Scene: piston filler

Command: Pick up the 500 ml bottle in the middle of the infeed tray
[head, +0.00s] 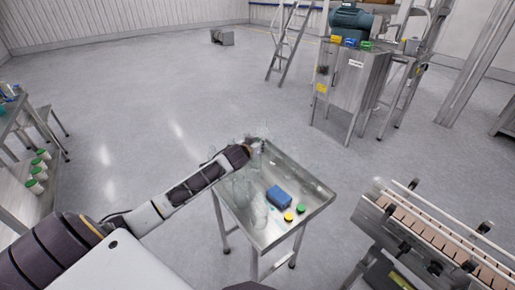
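A steel tray table (315,200) stands in front of me; I take it as the infeed tray. Clear, see-through bottles (243,190) stand along its left side, faint against the steel and partly overlapping my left arm. I cannot tell their sizes or single out the middle one. My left arm reaches in from the left, and its gripper (254,144) is at the tray's far left corner, among or just beyond the bottles. Its fingers are small and blurred, so whether they hold a bottle is unclear. My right gripper is out of view.
A blue block (279,197), a yellow cap (288,216) and a green cap (301,208) lie on the tray. A conveyor (440,238) stands to the right. A steel machine cabinet (350,80) and a ladder (287,45) are behind.

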